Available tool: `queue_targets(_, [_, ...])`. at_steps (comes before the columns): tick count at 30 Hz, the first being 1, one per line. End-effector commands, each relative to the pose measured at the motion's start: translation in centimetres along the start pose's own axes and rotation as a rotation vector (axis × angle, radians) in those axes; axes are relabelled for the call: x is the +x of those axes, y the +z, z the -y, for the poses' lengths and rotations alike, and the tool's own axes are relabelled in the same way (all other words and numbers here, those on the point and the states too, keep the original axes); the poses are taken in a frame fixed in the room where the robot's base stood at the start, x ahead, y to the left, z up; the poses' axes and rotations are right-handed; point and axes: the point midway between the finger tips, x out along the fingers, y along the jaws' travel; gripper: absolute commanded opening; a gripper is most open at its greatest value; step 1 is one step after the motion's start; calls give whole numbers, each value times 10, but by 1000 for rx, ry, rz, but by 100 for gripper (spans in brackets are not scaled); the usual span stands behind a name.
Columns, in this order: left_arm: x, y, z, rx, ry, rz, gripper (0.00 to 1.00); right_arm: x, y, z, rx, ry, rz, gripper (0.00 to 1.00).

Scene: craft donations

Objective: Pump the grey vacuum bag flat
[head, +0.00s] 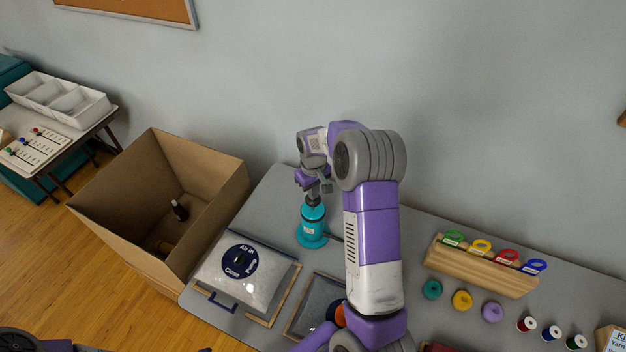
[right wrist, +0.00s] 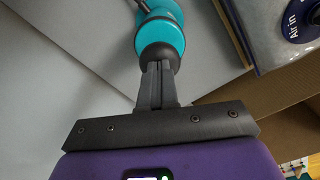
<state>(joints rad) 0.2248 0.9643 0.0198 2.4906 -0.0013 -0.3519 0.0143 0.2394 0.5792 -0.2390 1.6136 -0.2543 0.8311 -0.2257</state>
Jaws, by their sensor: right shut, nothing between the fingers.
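A teal hand pump (head: 312,228) with a dark top stands upright on the grey table; it also shows in the right wrist view (right wrist: 162,38). My right gripper (head: 313,194) is shut and empty, fingers pointing down at the pump's top and seemingly touching it. A puffed, pale grey bag (head: 262,290) lies in a wooden frame left of the pump. Its dark blue dial (head: 240,261) reads "Air in", "Close" and "Pump"; its setting is unclear. A second framed grey bag (head: 322,291) is partly hidden by my right arm. A short dark hose leaves the pump rightward, its end hidden. My left gripper is out of view.
An open cardboard box (head: 215,165) with a dark bottle (head: 180,210) stands at the table's left. A wall rises close behind the table.

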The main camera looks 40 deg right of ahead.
Motion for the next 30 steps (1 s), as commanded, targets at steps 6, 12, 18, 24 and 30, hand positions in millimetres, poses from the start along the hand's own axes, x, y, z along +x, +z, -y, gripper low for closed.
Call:
queue_targets(6, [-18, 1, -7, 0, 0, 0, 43, -26, 0, 0, 0, 1, -1, 0])
queue_targets(12, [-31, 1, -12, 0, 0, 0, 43, -46, 0, 0, 0, 1, -2, 0])
queue_targets(18, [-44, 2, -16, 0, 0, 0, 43, -66, 0, 0, 0, 1, -3, 0])
queue_targets(24, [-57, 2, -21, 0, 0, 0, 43, -86, 0, 0, 0, 1, -2, 0])
queue_targets(30, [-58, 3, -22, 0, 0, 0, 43, -89, 0, 0, 0, 1, -1, 0])
